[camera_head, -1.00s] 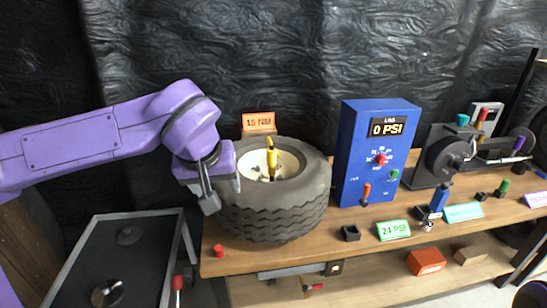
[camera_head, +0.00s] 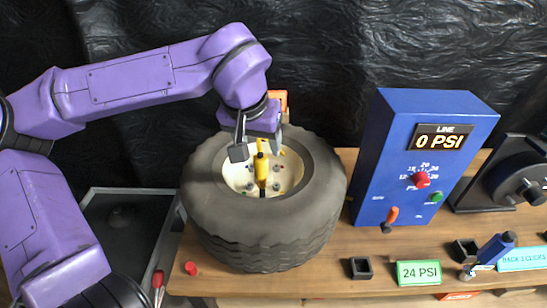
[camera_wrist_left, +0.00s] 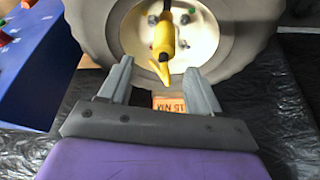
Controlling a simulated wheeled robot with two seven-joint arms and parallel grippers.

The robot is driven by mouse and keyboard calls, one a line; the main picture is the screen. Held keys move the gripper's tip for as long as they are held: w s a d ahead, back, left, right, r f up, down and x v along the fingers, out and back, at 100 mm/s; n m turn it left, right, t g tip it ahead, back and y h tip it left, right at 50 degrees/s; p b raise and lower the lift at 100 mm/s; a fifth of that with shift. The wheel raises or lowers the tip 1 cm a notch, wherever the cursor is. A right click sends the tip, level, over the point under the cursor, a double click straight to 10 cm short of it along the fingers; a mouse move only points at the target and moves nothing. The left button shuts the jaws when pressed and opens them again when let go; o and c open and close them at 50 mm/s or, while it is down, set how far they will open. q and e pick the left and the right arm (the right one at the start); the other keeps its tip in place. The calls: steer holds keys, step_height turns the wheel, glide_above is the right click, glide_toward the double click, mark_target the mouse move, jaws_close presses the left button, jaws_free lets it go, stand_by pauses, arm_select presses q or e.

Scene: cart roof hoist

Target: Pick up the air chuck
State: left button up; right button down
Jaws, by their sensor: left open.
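A yellow tool (camera_head: 261,168), which looks like the air chuck, stands upright in the pale hub of the black tire (camera_head: 213,212). It also shows in the left wrist view (camera_wrist_left: 163,42), with a hooked yellow end pointing toward the gripper. My left gripper (camera_head: 259,149) is over the hub at the tool's upper end. In the left wrist view its open fingers (camera_wrist_left: 159,78) are on either side of the tool's near end, apart from it, with nothing held. My right gripper is not in view.
The blue line-pressure box (camera_head: 419,165) reads 0 PSI, right of the tire. A green 24 PSI card (camera_head: 419,273), a small black holder (camera_head: 360,268) and a blue-handled tool (camera_head: 490,253) are on the wooden bench. A small red cap (camera_head: 191,269) sits at the front left.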

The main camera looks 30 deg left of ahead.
mark_target(260, 157)
arm_select(q)
steer(key=shift+s+a+f, duration=0.15)
steer(key=shift+f, duration=0.5)
steer(key=shift+s+a+f, duration=0.1)
steer(key=shift+f, duration=0.5)
steer(key=x, duration=0.3)
steer(key=w+x, duration=0.1)
steer(key=x, duration=0.2)
steer(key=shift+r, duration=0.1)
steer(key=shift+s, duration=0.1)
jaws_close()
